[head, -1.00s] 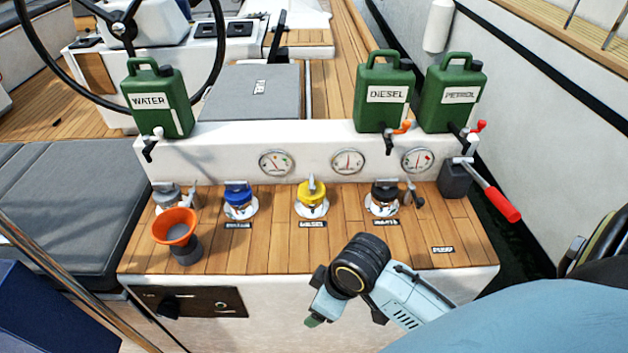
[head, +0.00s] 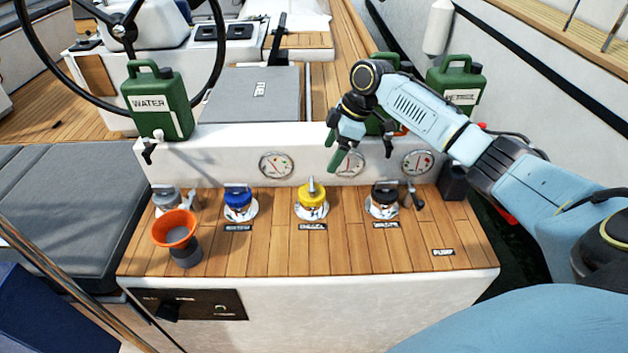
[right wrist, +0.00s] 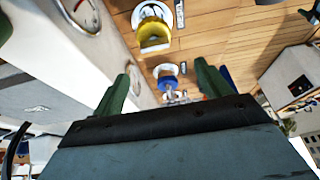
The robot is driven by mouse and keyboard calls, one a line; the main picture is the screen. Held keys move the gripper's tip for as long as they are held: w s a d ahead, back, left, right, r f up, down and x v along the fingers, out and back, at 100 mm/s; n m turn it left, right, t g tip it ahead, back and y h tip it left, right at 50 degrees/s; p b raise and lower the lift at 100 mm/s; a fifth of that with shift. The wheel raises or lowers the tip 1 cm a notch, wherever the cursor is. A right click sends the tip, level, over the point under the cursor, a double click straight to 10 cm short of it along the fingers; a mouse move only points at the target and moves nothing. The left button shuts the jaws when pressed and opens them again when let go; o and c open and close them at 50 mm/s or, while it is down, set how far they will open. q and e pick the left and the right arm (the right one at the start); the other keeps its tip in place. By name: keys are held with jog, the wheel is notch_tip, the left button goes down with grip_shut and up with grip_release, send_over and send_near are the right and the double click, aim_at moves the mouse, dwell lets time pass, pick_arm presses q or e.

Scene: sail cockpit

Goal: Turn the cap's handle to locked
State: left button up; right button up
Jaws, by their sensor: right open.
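A row of round filler caps stands on the wooden counter: a grey one (head: 167,196), a blue one (head: 238,199), a yellow one (head: 312,195) and a black one (head: 385,197). The frames do not tell which cap is meant. The yellow cap's handle stands upright in the head view; the blue cap's handle looks flat. My right gripper (head: 360,158) is open and empty, in the air between the yellow and black caps, in front of the gauges. In the right wrist view the yellow cap (right wrist: 154,38) and blue cap (right wrist: 168,83) show beyond the open fingers. My left gripper is out of view.
An orange funnel (head: 175,230) stands at the counter's front left. Green cans marked WATER (head: 158,105) and PETROL (head: 462,95) stand on the white ledge (head: 230,150); my arm hides most of another can. The counter's front middle is bare.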

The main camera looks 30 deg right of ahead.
jog(key=r, duration=0.1)
jog(key=b, duration=0.1)
send_over(316, 190)
jog(key=s, duration=0.1)
jog(key=f, duration=0.7)
jog(key=shift+s+d+f, duration=0.1)
jog(key=shift+d+f, duration=0.2)
jog(key=shift+d, duration=0.1)
jog(key=b+x, duration=0.1)
jog(key=x, duration=0.2)
jog(key=shift+a+f, duration=0.15)
jog(key=shift+f, duration=0.2)
jog(key=shift+w+a+f, duration=0.15)
jog(key=shift+w+f, duration=0.05)
jog(key=shift+f, duration=0.3)
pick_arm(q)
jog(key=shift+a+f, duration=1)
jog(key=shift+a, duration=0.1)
